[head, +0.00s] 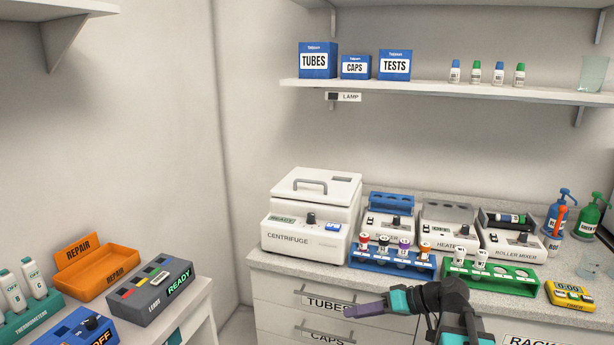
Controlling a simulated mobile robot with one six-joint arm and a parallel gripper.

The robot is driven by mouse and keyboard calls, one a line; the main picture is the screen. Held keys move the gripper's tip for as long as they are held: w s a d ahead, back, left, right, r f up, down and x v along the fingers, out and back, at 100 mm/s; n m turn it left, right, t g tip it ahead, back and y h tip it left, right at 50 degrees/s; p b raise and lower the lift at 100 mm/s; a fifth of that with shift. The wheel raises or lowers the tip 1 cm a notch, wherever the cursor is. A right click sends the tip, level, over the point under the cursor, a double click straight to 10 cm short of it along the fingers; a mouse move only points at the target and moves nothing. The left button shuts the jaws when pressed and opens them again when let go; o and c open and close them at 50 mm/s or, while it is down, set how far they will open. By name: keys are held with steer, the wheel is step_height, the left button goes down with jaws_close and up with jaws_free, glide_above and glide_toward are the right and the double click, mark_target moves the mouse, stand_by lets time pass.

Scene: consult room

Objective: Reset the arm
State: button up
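My arm reaches in from the bottom right of the head view. My gripper (366,309) points left, in front of the counter's drawer fronts. It shows side-on as one purple-grey shape, so I cannot see whether its fingers are apart. No object is visible in it. The arm is bent behind the gripper, with black links and teal parts.
The counter (262,262) behind the gripper holds a white centrifuge (283,238), a blue tube rack (400,268), a green rack (480,278) and a yellow timer (570,294). Drawers (285,298) lie close below. At left, a side table holds an orange repair tray (95,285).

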steer(key=s+f+m+g+h+b, duration=0.15)
steer(key=s+f, duration=0.25)
steer(key=f, duration=0.8)
steer(key=s+a+f+m+g+h+b, duration=0.1)
steer(key=s+f+g+h+b, duration=0.15)
steer(key=f, duration=0.85)
steer(key=s+f+m+g+h+b, duration=0.15)
steer(key=s+f, duration=0.25)
steer(key=f, duration=0.8)
steer(key=s+d+f+g+h+b, duration=0.2)
steer(key=s+f+h+b, duration=0.15)
steer(key=s+f, duration=0.85)
steer(key=s+d+f+g+h+b, duration=0.2)
steer(key=s+d+f+b, duration=0.15)
steer(key=s+f, duration=0.9)
step_height(320, 180, up, 12)
steer(key=a+p, duration=0.1)
steer(key=p, duration=1.2)
steer(key=shift+a, duration=0.2)
steer(key=shift+w, duration=0.1)
